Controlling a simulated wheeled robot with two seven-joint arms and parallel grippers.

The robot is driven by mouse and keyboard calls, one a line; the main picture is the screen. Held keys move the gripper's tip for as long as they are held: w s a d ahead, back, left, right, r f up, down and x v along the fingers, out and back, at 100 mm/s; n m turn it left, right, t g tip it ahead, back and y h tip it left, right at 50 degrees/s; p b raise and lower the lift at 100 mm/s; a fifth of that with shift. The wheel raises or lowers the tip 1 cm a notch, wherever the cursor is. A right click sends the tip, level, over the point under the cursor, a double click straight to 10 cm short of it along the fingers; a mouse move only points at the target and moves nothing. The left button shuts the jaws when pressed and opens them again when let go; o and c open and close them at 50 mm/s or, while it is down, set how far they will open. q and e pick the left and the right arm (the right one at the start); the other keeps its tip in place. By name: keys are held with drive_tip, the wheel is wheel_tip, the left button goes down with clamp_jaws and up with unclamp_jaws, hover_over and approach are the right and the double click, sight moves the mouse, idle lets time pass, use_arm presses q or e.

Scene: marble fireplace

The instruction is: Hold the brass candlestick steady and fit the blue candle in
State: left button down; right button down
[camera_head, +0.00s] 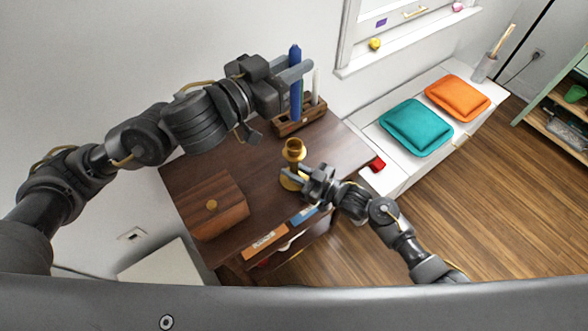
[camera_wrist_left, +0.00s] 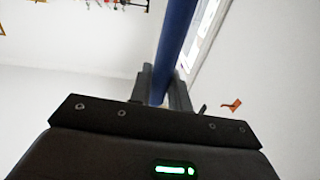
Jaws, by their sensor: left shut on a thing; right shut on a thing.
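The blue candle (camera_head: 296,75) is upright between the fingers of my left gripper (camera_head: 296,74), which is shut on it. It is held up in front of the wooden candle rack at the back of the table. The candle also shows in the left wrist view (camera_wrist_left: 175,45), between the fingers (camera_wrist_left: 160,88). The brass candlestick (camera_head: 293,150) stands upright on the dark table, its cup open and empty at the top. My right gripper (camera_head: 292,177) is shut on its lower part from the right; the fingers partly hide the stem and base. The candle is apart from the candlestick, higher and farther back.
A wooden rack (camera_head: 301,119) with a white candle (camera_head: 316,86) stands at the table's back edge. A wooden box (camera_head: 212,205) is at the front left of the dark table (camera_head: 256,160). A bench with teal (camera_head: 417,127) and orange (camera_head: 458,97) cushions stands right.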

use_arm(q)
drive_tip(key=m+g+h, duration=0.3)
drive_tip(key=g, duration=0.1)
hover_over(291, 114)
drive_tip(key=shift+w+d+f, duration=0.1)
drive_tip(key=shift+f, duration=1.45)
drive_tip(key=shift+w+f, duration=0.1)
drive_tip(key=shift+f, duration=1.5)
drive_tip(key=shift+f, duration=2.7)
